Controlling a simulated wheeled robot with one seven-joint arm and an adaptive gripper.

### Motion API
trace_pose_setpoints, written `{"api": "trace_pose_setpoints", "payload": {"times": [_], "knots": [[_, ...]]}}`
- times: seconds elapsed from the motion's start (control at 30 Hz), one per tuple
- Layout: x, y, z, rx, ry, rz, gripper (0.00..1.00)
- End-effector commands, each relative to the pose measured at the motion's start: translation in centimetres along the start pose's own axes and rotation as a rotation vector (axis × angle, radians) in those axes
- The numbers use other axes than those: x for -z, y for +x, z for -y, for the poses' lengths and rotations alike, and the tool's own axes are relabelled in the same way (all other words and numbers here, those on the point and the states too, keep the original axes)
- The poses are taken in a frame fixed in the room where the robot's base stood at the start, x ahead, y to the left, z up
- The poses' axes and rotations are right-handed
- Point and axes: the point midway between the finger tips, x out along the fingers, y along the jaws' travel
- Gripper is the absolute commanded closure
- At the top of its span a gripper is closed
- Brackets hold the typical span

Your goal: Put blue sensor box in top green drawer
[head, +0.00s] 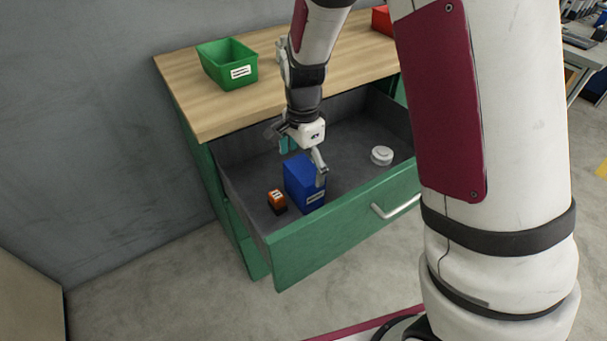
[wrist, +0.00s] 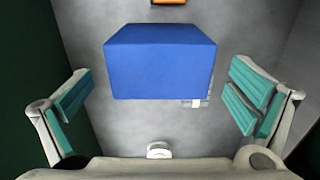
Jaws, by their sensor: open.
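The blue sensor box (head: 305,183) stands in the open top green drawer (head: 340,237), towards its front left part. In the wrist view the box (wrist: 160,62) lies ahead of and between my spread fingers, with a gap on each side. My gripper (head: 302,160) is open and empty, just above the box inside the drawer opening. In the wrist view its teal finger pads (wrist: 158,110) stand wide apart. Part of the box is hidden behind a finger in the head view.
An orange and black item (head: 277,201) sits left of the box. A white round item (head: 381,155) lies to the right in the drawer. A green bin (head: 228,64) and a red bin (head: 382,20) stand on the wooden top (head: 185,86). The drawer has a metal handle (head: 395,207).

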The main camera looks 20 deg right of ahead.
Motion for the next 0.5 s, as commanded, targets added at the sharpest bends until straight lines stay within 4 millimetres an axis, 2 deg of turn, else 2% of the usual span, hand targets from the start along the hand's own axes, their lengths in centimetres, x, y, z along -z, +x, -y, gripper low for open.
{"api": "trace_pose_setpoints", "payload": {"times": [0.03, 0.2, 0.33, 0.5], "knots": [[-0.1, -1.4, 0.1, 0.005, -0.001, -0.001, 0.0], [0.0, -4.3, 0.0, 0.003, 0.0, -0.001, 0.0], [0.0, -5.6, 0.0, 0.002, -0.001, -0.001, 0.0], [0.0, -6.2, 0.0, -0.001, 0.0, 0.0, 0.0]]}}
